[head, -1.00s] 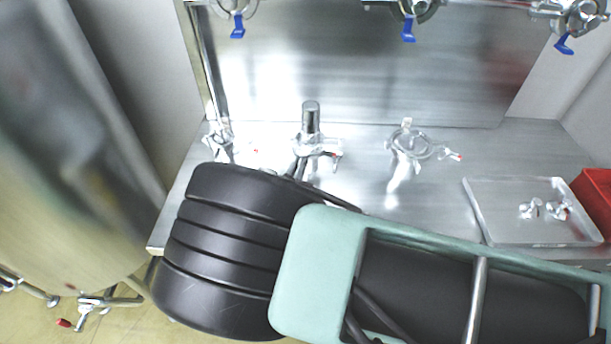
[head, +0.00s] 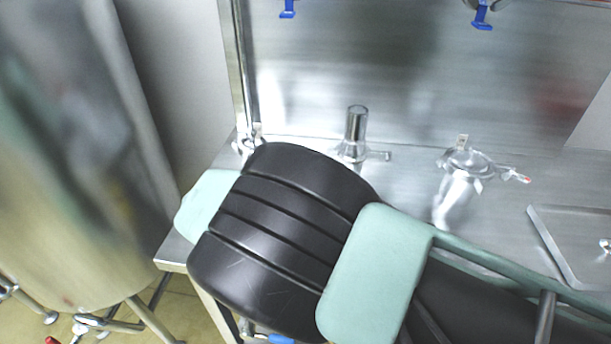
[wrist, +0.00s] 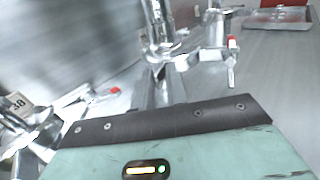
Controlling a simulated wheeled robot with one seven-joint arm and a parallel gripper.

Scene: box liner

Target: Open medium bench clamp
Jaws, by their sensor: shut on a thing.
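The medium bench clamp is the middle one on the bench, a shiny metal clamp (head: 352,152) on an upright pipe stub, partly behind my arm in the head view. In the wrist view, the clamp (wrist: 163,52) is just beyond my gripper, with its red-tipped handle (wrist: 232,62) sticking out to the right. In the wrist view, only my gripper's green housing and dark front edge (wrist: 170,118) show clearly. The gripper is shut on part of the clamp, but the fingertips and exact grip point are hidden. In the head view, my arm hides the gripper.
A left clamp (wrist: 22,132) with a 38 tag is close beside my gripper. A right clamp (head: 468,162) stands farther along the bench. A metal tray (head: 570,232) lies at the right. A steel panel (head: 400,70) with blue-handled valves rises behind.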

